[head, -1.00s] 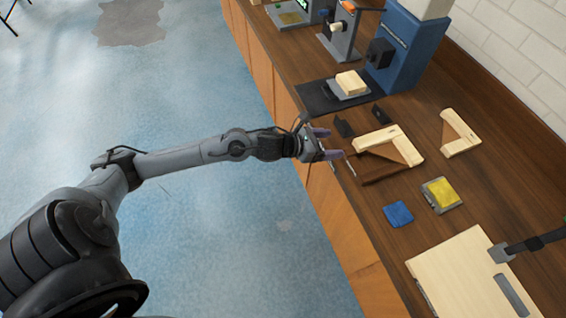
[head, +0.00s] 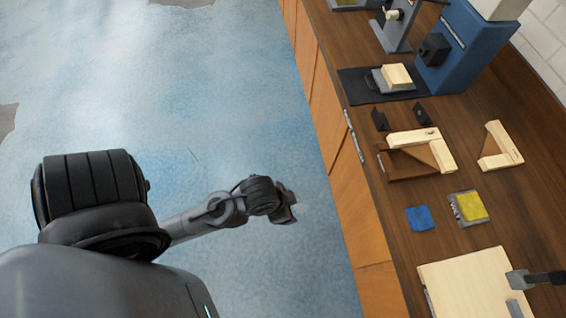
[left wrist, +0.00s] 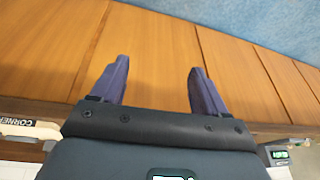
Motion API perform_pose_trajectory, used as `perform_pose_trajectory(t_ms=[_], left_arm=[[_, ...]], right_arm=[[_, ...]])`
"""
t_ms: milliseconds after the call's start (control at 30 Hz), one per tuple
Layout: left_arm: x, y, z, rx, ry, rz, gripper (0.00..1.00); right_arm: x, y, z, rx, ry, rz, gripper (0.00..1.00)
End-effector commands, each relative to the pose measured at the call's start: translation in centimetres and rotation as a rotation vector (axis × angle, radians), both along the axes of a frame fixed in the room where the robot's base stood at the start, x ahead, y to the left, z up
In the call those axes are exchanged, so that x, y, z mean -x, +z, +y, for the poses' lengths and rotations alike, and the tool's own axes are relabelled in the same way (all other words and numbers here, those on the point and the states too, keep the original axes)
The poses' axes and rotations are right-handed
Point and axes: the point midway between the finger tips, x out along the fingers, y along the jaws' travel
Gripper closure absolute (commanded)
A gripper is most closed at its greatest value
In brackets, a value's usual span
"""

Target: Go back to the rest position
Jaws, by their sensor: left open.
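My left gripper (head: 291,205) hangs over the blue floor, left of the workbench and apart from it. In the left wrist view its two purple fingers (left wrist: 155,85) are spread wide with nothing between them, in front of the wooden cabinet fronts (left wrist: 155,45).
The brown bench top (head: 450,215) holds wooden frame pieces (head: 425,145) and (head: 499,147), a blue pad (head: 420,218), a yellow sponge-like block (head: 471,206), and a pale board (head: 465,285). A blue machine (head: 460,45) stands at the back. The floor (head: 240,110) around my left arm is clear.

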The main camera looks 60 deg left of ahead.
Motion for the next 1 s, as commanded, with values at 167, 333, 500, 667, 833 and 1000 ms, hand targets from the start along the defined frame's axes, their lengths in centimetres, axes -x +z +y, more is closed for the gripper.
perform_pose_trajectory(t_ms=[167,333,500,667,833,1000], left_arm=[[1.1,0.0,0.0,0.031,0.080,0.035,0.26],[1.0,0.0,0.0,0.030,0.080,0.035,0.26],[1.0,0.4,0.0,0.030,0.078,0.034,0.26],[1.0,2.0,0.0,0.030,0.077,0.034,0.26],[1.0,5.8,0.0,0.029,0.076,0.034,0.26],[1.0,11.3,0.0,0.029,0.076,0.034,0.26]], right_arm=[[0.0,0.0,0.1,-0.004,-0.002,0.001,1.00],[0.0,0.0,0.1,-0.005,-0.003,0.000,1.00],[0.0,0.3,0.1,-0.004,-0.003,0.000,1.00],[0.0,2.0,0.1,-0.004,-0.003,0.001,1.00],[0.0,5.8,0.0,-0.001,-0.001,0.001,1.00],[0.0,11.3,-0.1,0.003,0.002,0.001,1.00]])
